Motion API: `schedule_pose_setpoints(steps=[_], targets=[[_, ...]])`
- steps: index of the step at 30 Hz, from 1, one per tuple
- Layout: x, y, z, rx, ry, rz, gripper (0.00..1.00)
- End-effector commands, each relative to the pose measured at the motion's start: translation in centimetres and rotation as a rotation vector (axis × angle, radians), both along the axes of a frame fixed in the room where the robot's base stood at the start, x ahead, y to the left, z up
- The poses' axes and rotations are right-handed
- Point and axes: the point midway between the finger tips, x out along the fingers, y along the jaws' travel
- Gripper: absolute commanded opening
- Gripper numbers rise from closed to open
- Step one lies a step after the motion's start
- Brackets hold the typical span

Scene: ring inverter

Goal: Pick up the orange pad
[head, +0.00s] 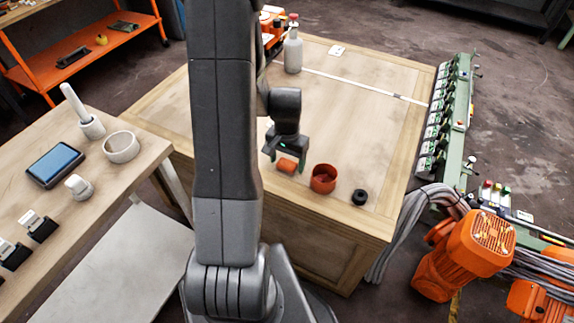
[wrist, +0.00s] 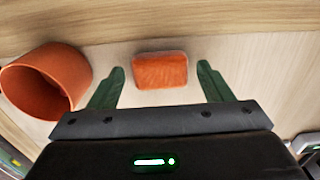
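The orange pad (head: 286,165) is a small block with rounded corners, lying on the wooden table top. In the wrist view the pad (wrist: 160,70) lies just beyond and between my two green fingertips, with clear gaps on both sides. My gripper (head: 285,160) is open and close above the pad in the head view; in the wrist view my gripper (wrist: 161,76) holds nothing. I cannot tell the exact height of the fingertips over the table.
An orange-red cup (head: 323,179) stands right of the pad in the head view; in the wrist view the cup (wrist: 45,80) is close to the left finger. A black ring (head: 359,197) lies farther right. A grey bottle (head: 293,50) stands at the back. The table's middle is clear.

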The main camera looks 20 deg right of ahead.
Motion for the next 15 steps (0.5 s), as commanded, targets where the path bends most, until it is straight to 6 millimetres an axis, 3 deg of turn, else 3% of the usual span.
schedule_pose_setpoints(steps=[1,6,15], targets=[[0.01,-0.01,0.01,0.000,0.000,0.000,0.62],[0.01,-0.01,0.02,0.000,0.000,0.000,0.32],[0.05,-0.03,0.39,-0.001,-0.002,0.000,0.28]])
